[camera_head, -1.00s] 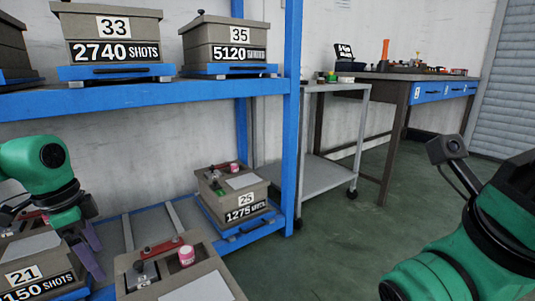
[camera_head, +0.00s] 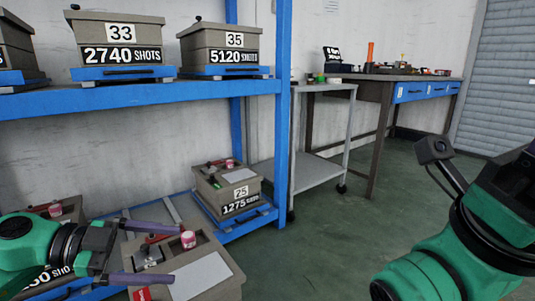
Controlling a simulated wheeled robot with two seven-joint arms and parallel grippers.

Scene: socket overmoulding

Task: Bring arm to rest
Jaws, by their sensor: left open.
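My left gripper (camera_head: 174,256) is at the lower left, level and pointing right. Its two purple-grey fingers are spread apart with nothing held between them. They are in front of a grey-brown mould box (camera_head: 205,277) on the lower shelf; I cannot tell whether they touch it. My left arm (camera_head: 30,245) is green and comes in from the left edge. My right arm (camera_head: 440,255), also green, is bent at the lower right; its gripper is out of view.
A pink-lidded jar (camera_head: 188,239) stands on the near box. Box 25 (camera_head: 232,190) sits behind it. Boxes 33 (camera_head: 120,40) and 35 (camera_head: 222,45) stand on the blue upper shelf (camera_head: 180,92). A grey cart (camera_head: 318,168) and workbench (camera_head: 378,90) stand beyond. The green floor is clear.

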